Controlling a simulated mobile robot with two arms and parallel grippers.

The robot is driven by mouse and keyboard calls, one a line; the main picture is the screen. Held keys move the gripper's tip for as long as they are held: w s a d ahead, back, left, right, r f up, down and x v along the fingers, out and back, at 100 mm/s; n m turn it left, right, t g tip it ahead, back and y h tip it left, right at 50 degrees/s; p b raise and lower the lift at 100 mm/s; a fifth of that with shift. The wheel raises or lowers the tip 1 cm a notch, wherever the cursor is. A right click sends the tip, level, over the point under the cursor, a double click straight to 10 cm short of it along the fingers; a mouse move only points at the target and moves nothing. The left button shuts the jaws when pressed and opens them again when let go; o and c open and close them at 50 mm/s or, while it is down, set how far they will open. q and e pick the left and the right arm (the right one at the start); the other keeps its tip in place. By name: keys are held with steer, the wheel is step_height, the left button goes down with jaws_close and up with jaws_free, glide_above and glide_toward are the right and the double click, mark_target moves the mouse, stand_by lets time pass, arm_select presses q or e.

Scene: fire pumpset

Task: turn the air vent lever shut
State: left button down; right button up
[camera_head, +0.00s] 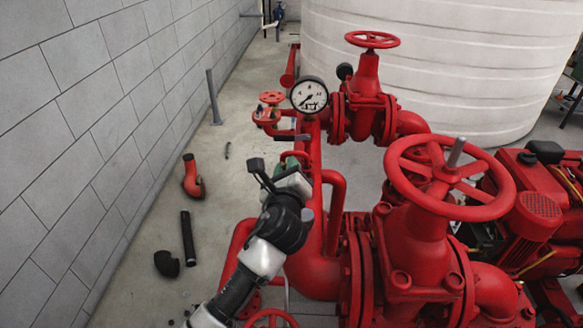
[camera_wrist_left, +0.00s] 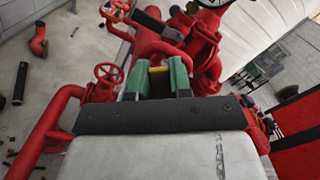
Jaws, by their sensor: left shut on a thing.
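My left gripper (camera_head: 291,163) is beside the red pipework below the pressure gauge in the head view. Its green fingers also show in the left wrist view (camera_wrist_left: 157,78), with a small yellow piece (camera_wrist_left: 158,82) between them. The gripper is shut on this piece, which looks like the air vent lever. Most of the lever is hidden by the fingers and gripper body, so I cannot tell its full angle. My right gripper is not in view.
A pressure gauge (camera_head: 309,95) and a black handle (camera_head: 291,138) are just beyond the gripper. A large red handwheel (camera_head: 449,178) stands to the right. Loose pipe pieces, including a red elbow (camera_head: 193,177), lie on the floor near the grey wall (camera_head: 70,130).

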arm_select(q)
steer(key=c, duration=1)
jaws_free()
steer(key=shift+d, duration=0.1)
steer(key=shift+s+d+b, duration=0.1)
steer(key=shift+s+b, duration=1.2)
steer(key=shift+s, duration=4.15)
